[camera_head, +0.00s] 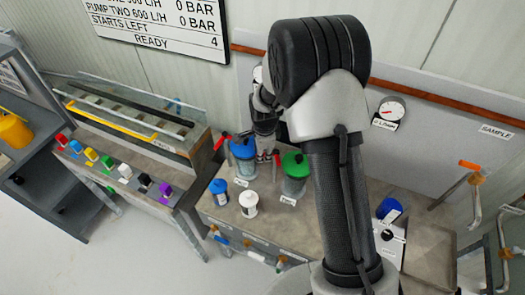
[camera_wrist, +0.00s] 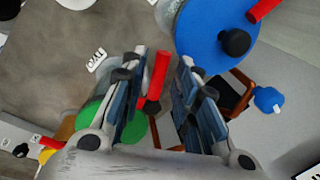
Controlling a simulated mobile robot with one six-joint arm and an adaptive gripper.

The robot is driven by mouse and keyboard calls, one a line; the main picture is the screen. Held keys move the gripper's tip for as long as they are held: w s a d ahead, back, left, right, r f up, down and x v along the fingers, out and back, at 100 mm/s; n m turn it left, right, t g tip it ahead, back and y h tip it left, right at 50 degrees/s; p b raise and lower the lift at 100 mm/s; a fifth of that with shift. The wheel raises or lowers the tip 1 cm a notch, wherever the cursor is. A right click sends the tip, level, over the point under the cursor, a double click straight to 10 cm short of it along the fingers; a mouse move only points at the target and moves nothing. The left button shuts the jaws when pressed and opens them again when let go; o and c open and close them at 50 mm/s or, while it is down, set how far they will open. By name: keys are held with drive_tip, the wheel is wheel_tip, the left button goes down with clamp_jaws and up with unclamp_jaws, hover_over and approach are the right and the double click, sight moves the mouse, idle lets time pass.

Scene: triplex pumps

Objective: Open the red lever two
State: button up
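A red lever (camera_wrist: 157,75) shows in the wrist view in the gap between my gripper's fingers. My gripper (camera_wrist: 160,75) is open, with one finger on each side of that lever. I cannot tell whether either finger touches it. In the head view a red lever (camera_head: 277,160) stands between the blue-lidded and green-lidded vessels, and another red lever (camera_head: 220,141) is left of the blue lid. My gripper (camera_head: 265,130) is above the bench there, partly hidden by my wrist. No number is readable on the levers.
The blue lid (camera_wrist: 215,35) with a black knob is close to my right finger. The green lid (camera_wrist: 135,128) lies partly behind my left finger. A blue-capped bottle (camera_head: 219,190) and a white bottle (camera_head: 248,203) stand in front. A gauge (camera_head: 391,110) is on the wall.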

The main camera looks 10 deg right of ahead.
drive_tip(key=shift+o, duration=0.2)
wheel_tip(320, 180, up, 12)
drive_tip(key=s, duration=0.2)
drive_tip(key=shift+s+f, duration=0.15)
drive_tip(key=shift+s, duration=0.05)
idle(0.5)
drive_tip(key=s+d+r+n+t+b, duration=0.1)
drive_tip(key=s+r+n+b, duration=0.3)
drive_tip(key=s+r+n, duration=0.7)
drive_tip(key=s+f+n+t+b, duration=0.1)
drive_tip(key=s+n, duration=0.6)
drive_tip(key=s, duration=1.1)
drive_tip(key=shift+s+d+f+b, duration=0.25)
drive_tip(key=shift+d+f+b, duration=0.15)
drive_tip(key=shift+b, duration=0.35)
